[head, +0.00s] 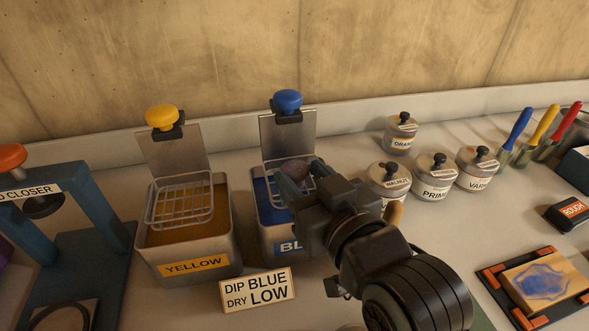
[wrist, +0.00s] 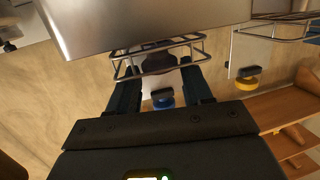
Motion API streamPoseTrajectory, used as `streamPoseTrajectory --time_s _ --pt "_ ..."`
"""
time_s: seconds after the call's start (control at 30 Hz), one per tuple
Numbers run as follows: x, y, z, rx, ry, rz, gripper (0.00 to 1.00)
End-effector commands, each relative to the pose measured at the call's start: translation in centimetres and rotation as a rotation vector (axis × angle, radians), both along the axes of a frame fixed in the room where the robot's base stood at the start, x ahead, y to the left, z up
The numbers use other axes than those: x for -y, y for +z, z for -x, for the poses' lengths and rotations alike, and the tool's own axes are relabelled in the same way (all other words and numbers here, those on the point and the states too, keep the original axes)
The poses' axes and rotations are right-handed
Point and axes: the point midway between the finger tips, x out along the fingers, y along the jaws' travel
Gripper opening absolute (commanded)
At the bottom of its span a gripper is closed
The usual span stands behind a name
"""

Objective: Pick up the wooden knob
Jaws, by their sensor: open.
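A dark brown, rounded thing that looks like the wooden knob (head: 296,167) shows at the blue tank (head: 263,212), by its wire basket. In the wrist view the knob (wrist: 160,62) is dark and sits at the wire basket (wrist: 180,45), between the tips of my fingers. My gripper (head: 301,174) is open and reaches over the blue tank, with one finger on each side of the knob. It also shows in the wrist view (wrist: 161,72). I cannot tell whether the fingers touch the knob. My gripper hides part of the basket and tank.
The blue tank's upright back plate (head: 287,135) carries a blue handle (head: 288,101). A yellow tank (head: 190,267) with a raised basket (head: 180,201) stands at left. Lidded tins (head: 433,188) stand close on the right.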

Motion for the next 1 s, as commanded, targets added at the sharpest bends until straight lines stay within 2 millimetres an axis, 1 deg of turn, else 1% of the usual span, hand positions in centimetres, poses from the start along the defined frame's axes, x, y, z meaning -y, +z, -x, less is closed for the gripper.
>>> streamPoseTrajectory --time_s 0.03,0.1,0.2,0.3,0.53,0.9,0.93,1.0 --pt "-0.5 0.1 -0.8 0.000 0.001 -0.001 0.50" --pt "-0.9 -0.2 -1.7 -0.001 0.001 -0.001 0.50" --pt "-1.4 -0.4 -2.6 0.000 0.000 -0.001 0.50" --pt "-1.6 -0.5 -3.1 0.000 0.000 -0.001 0.50" --pt "-1.6 -0.5 -3.1 0.000 0.000 -0.001 0.49" --pt "-1.6 -0.5 -3.1 0.000 0.000 -0.001 0.13" --pt "-1.6 -0.5 -3.1 0.000 0.000 -0.001 0.12" --pt "-1.6 -0.5 -3.1 0.000 0.000 -0.001 0.11"
